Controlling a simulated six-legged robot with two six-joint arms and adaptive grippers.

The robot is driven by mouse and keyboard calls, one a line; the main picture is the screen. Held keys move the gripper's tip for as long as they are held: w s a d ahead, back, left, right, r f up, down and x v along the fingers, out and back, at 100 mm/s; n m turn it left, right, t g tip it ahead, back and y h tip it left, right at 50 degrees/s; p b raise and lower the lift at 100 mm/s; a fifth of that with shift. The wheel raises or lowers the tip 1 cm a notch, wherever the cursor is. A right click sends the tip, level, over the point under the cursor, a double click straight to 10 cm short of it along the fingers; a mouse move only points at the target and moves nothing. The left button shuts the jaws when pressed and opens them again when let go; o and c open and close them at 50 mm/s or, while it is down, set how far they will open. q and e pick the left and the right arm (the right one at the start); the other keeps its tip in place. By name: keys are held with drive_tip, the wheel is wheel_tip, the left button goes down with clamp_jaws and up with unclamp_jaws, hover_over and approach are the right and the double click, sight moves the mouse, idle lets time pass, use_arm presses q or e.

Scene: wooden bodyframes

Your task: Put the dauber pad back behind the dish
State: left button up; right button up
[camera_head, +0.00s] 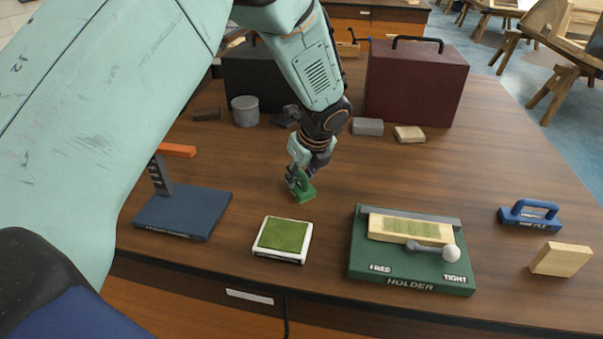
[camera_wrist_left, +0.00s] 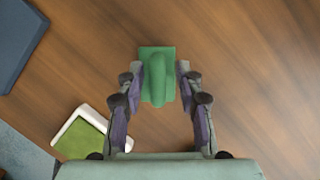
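The green dauber pad (camera_head: 307,195), a block with a raised handle, rests on the wooden table behind and slightly right of the dish. The dish (camera_head: 281,258) is a white square tray with a green inside. My left gripper (camera_head: 300,178) is low over the dauber pad, pointing down. In the left wrist view, the dauber pad (camera_wrist_left: 157,80) lies between the fingertips of my left gripper (camera_wrist_left: 159,73). The fingers are apart, one on each side, with a small gap to the handle. The dish (camera_wrist_left: 85,135) shows at lower left there. My right gripper is out of view.
A dark blue stand (camera_head: 185,213) is left of the dish; a green holder (camera_head: 410,275) is to the right. A blue-handled tool (camera_head: 530,215) and wooden block (camera_head: 560,259) lie farther right. A maroon case (camera_head: 415,85) and grey cup (camera_head: 245,111) stand behind.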

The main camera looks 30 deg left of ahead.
use_arm(q)
drive_tip(key=shift+s+d+r, duration=0.1)
drive_tip(key=shift+r, duration=0.05)
drive_tip(key=shift+r, duration=0.3)
drive_tip(key=p+v, duration=0.2)
drive_tip(key=v, duration=0.9)
drive_tip(key=shift+r, duration=0.25)
drive_tip(key=shift+d+r, duration=0.1)
